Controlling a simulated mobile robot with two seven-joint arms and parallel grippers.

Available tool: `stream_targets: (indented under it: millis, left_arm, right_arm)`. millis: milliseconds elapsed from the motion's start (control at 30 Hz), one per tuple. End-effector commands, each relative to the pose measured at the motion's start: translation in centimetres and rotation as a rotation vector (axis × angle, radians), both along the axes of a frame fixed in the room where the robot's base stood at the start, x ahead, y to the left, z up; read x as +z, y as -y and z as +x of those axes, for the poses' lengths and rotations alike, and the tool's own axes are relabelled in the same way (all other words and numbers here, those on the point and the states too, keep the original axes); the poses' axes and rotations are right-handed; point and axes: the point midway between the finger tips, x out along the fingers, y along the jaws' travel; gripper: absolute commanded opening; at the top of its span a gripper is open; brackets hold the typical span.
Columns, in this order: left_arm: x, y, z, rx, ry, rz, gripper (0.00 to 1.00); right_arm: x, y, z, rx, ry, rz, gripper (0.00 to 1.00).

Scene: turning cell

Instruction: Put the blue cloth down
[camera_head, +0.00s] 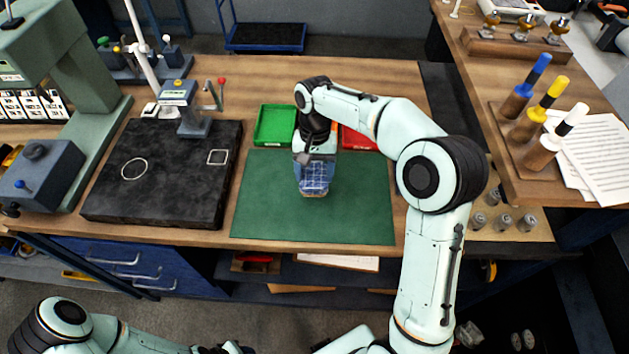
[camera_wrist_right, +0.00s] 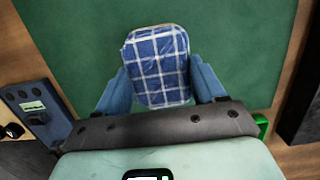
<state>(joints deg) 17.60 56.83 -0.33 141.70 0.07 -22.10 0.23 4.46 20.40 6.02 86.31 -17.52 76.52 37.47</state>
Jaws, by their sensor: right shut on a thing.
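The blue cloth (camera_head: 314,176) is a folded pad with a white check pattern. My right gripper (camera_head: 312,168) is shut on it and points down over the green mat (camera_head: 355,205). In the right wrist view the cloth (camera_wrist_right: 158,62) sits between the two blue fingers of the gripper (camera_wrist_right: 160,85), with the mat (camera_wrist_right: 80,40) behind it. I cannot tell whether the cloth touches the mat. My left arm shows at the bottom left, but its gripper cannot be seen.
A green tray (camera_head: 262,141) and a red tray (camera_head: 358,140) lie behind the mat, partly hidden by my right arm. A black surface plate (camera_head: 170,195) with a gauge stand (camera_head: 185,105) is to the left. Most of the mat is clear.

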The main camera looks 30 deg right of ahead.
Motion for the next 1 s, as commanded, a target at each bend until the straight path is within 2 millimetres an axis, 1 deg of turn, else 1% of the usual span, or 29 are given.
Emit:
stream_targets:
  millis: [33,100,200,300,533,667,700,767,1000]
  left_arm:
    - [-0.3,0.0,-0.3,0.000,-0.003,0.000,0.43]
    - [-0.5,0.0,-0.5,0.000,-0.006,0.000,0.43]
    - [-0.7,0.0,-0.6,0.000,-0.007,0.000,0.43]
    - [-0.7,0.0,-0.6,0.000,-0.007,0.000,0.43]
    - [-0.7,0.0,-0.6,0.000,-0.007,0.000,0.43]
    - [-0.8,0.0,-0.7,0.000,-0.008,0.001,0.43]
    - [-0.8,0.0,-0.7,0.000,-0.008,0.001,0.43]
    - [-0.8,0.0,-0.7,0.000,-0.008,0.001,0.43]
    - [-0.8,0.0,-0.7,0.000,-0.008,0.001,0.43]
  right_arm:
    - [-1.3,0.0,-0.2,0.000,-0.007,0.000,0.25]
    - [-2.6,0.0,-0.2,0.000,-0.008,0.000,0.25]
    - [-3.9,0.0,-0.1,-0.001,-0.005,0.000,0.25]
    - [-4.4,0.0,-0.1,0.000,-0.003,0.001,0.25]
    - [-4.4,0.0,-0.1,0.000,-0.002,0.000,0.25]
    - [-4.7,0.0,-0.1,0.000,-0.003,0.001,0.25]
    - [-4.7,0.0,-0.1,0.000,-0.002,0.000,0.76]
    - [-4.7,0.0,-0.1,0.000,-0.002,0.000,0.95]
    - [-4.6,0.0,-0.1,0.000,-0.002,0.000,0.95]
